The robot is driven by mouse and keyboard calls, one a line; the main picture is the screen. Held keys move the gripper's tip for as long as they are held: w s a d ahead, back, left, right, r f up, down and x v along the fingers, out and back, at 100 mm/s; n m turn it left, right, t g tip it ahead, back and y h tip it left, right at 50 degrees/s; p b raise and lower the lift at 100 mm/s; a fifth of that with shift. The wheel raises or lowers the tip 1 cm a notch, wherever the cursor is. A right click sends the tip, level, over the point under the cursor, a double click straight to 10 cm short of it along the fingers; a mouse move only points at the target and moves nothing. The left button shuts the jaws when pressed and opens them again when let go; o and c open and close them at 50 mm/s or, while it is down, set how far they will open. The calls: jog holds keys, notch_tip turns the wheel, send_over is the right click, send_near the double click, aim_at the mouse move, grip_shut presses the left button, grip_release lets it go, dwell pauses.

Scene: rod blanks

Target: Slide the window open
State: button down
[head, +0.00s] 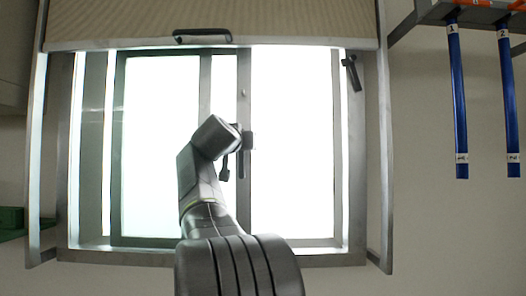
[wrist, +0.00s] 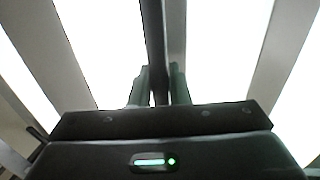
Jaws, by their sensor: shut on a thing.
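The window (head: 292,140) fills the middle of the head view, with bright panes in a grey metal frame. A grey upright stile (head: 243,95) stands between the left and right panes. My gripper (wrist: 162,86) is at this stile, about halfway up the window. In the wrist view its two fingers close around a dark upright bar (wrist: 154,40), which looks like the window's handle.
A beige blind (head: 120,24) with a black handle (head: 203,37) hangs above the window. A dark lever (head: 352,73) is at the frame's upper right. Blue rods (head: 458,95) hang from a rack at the right. A green object (head: 12,217) is at the far left.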

jog(key=shift+s+a+r, duration=0.1)
jog(key=shift+a, duration=1.3)
jog(key=c, duration=1.4)
grip_release()
jog(key=shift+c, duration=0.2)
jog(key=s+a+b, duration=0.2)
jog(key=s, duration=1.1)
jog(key=shift+s, duration=0.3)
jog(key=shift+a, duration=0.1)
